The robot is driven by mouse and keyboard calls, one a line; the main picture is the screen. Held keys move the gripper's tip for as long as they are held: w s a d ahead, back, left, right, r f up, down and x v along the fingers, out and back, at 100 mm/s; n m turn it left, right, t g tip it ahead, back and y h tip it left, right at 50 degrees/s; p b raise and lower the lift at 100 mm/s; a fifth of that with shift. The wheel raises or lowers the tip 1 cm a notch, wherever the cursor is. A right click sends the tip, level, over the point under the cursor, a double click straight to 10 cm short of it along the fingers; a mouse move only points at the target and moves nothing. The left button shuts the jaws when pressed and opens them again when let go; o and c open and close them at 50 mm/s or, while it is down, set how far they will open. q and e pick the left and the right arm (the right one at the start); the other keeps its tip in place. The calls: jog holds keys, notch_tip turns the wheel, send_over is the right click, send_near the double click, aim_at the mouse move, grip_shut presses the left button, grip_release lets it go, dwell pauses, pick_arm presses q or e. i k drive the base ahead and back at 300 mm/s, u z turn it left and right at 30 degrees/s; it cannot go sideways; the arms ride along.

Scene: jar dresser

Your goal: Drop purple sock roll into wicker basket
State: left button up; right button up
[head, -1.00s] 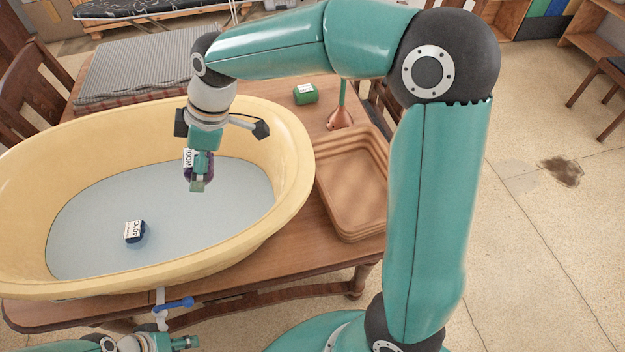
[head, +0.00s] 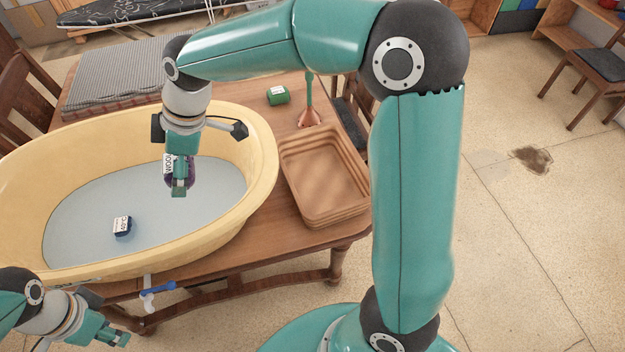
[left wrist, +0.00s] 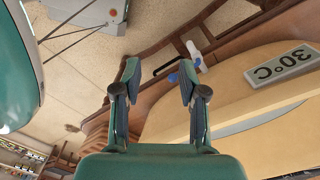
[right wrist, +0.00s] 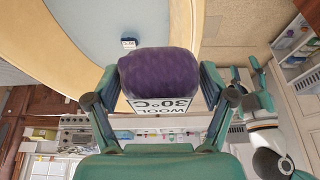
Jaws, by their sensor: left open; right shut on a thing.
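The purple sock roll (right wrist: 160,76), with a white label reading wool 30°C, is held between the fingers of my right gripper (right wrist: 160,95) in the right wrist view. In the head view the roll (head: 169,173) and my right gripper (head: 179,188) hang over the yellow tub, with the roll partly hidden by the gripper. The wicker basket (head: 290,178), tan and rectangular, stands on the table to the right of the tub and looks empty. My left gripper (head: 118,340) is open and empty in front of the table; its spread fingers show in the left wrist view (left wrist: 158,75).
The yellow tub (head: 262,165) holds a dark blue roll (head: 122,227) with a white label. A green roll (head: 278,95) and a copper-based stand (head: 309,117) are behind the basket. A grey ribbed mat (head: 120,80) lies at the back left.

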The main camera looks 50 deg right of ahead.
aim_at(328, 185)
jog(key=k, duration=0.45)
jog(key=u, duration=0.75)
jog(key=i, duration=0.15)
jog(key=z, duration=2.9)
jog(key=i, duration=1.05)
jog(key=u, duration=0.4)
